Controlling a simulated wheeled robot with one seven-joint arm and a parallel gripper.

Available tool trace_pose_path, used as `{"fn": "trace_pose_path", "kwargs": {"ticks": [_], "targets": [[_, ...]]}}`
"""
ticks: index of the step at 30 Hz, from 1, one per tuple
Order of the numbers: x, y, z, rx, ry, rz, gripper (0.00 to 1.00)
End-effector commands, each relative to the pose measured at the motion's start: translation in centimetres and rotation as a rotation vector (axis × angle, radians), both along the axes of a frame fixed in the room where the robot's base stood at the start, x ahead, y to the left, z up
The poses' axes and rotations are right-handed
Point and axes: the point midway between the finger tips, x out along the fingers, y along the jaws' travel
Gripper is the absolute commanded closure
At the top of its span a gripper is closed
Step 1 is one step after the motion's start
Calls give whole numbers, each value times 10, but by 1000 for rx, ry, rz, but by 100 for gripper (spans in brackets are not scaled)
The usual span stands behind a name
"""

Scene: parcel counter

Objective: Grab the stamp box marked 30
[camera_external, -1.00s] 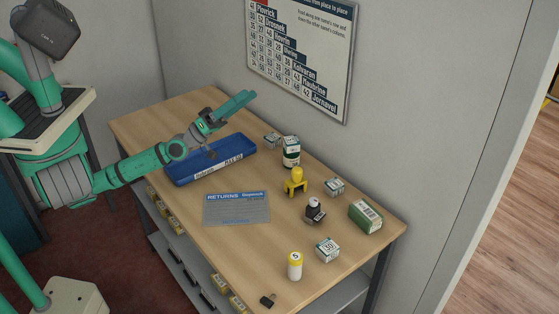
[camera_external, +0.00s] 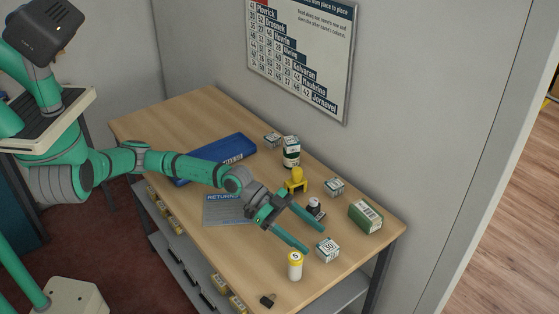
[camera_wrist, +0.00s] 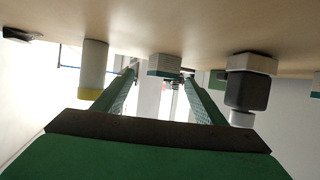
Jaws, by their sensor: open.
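Small white boxes with dark printed numbers stand on the wooden counter. The nearest box (camera_external: 327,249) has a number that looks like 30 or 39, too small to be sure. Another box (camera_external: 334,186) is farther back and a third (camera_external: 271,140) is by the blue tray; their numbers are unreadable. My gripper (camera_external: 314,240) is open and empty, its fingers pointing at the nearest box and apart from it. In the upside-down wrist view a white box (camera_wrist: 165,64) shows between the open fingers, just beyond the tips.
A yellow-capped white bottle (camera_external: 294,267) stands close beside one finger; a black stamper (camera_external: 316,208) is near the other. A yellow stand (camera_external: 296,180), a green carton (camera_external: 366,216), a dark-green-and-white jar (camera_external: 291,152) and a blue tray (camera_external: 236,147) stand farther off. A black clip (camera_external: 268,300) lies near the front edge.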

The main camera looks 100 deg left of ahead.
Motion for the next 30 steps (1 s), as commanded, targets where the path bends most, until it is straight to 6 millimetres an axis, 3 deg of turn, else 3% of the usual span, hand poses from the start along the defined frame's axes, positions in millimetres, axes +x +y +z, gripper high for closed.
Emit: {"fn": "trace_pose_path", "kwargs": {"ticks": [10, 18, 28, 29, 30], "targets": [[25, -9, -10, -1, -1, 1, 35], [56, -21, -22, -2, -1, 2, 35], [62, -23, -25, -1, -2, 4, 35], [62, -23, -25, -1, -2, 4, 37], [62, -23, -25, -1, -2, 4, 47]]}}
